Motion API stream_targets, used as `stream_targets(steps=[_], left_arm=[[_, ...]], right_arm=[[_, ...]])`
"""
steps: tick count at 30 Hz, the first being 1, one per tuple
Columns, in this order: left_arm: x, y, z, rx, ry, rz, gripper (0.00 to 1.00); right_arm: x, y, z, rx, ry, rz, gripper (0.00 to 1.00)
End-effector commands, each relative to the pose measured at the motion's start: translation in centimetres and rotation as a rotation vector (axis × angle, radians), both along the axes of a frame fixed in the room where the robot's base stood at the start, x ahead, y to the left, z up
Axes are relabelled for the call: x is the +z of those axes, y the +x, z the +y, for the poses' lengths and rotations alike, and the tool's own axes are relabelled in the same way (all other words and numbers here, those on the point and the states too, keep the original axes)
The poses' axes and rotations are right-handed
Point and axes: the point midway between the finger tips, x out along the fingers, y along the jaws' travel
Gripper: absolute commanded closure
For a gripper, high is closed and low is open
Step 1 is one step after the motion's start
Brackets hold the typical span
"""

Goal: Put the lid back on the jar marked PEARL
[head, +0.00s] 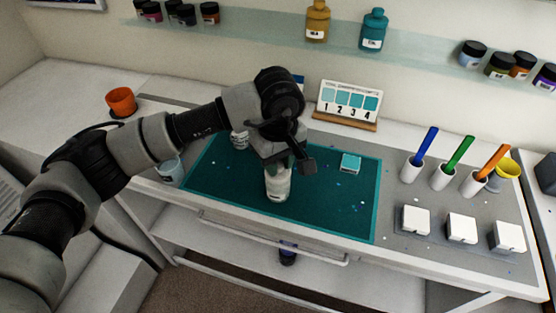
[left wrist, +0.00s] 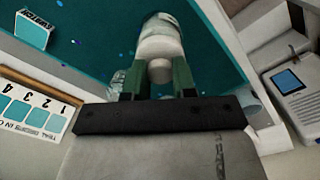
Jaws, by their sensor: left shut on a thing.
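My left gripper (head: 279,160) points down over the teal mat, right above a pale whitish jar or bottle (head: 277,186). In the left wrist view its two green fingers (left wrist: 158,82) are shut on a small round cream piece (left wrist: 159,71) at the near end of the pale container (left wrist: 160,42). I cannot tell whether this piece is a separate lid or part of the container, or whether the container touches the mat. No PEARL marking is readable. A second whitish jar (head: 240,139) stands partly behind my arm. My right gripper is not in view.
The teal mat (head: 335,215) has free room right of the container, with a small teal-topped block (head: 350,162) at its back. A numbered card (head: 348,103) stands behind. Coloured handles in white cups (head: 412,170) and white blocks (head: 461,228) stand at right. A pale blue cup (head: 170,171) is at left.

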Motion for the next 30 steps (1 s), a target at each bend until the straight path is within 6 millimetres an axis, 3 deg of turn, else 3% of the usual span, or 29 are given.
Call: stream_targets(steps=[30], left_arm=[[0.01,0.04,0.0,0.001,0.0,0.0,0.99]], right_arm=[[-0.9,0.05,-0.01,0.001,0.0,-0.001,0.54]])
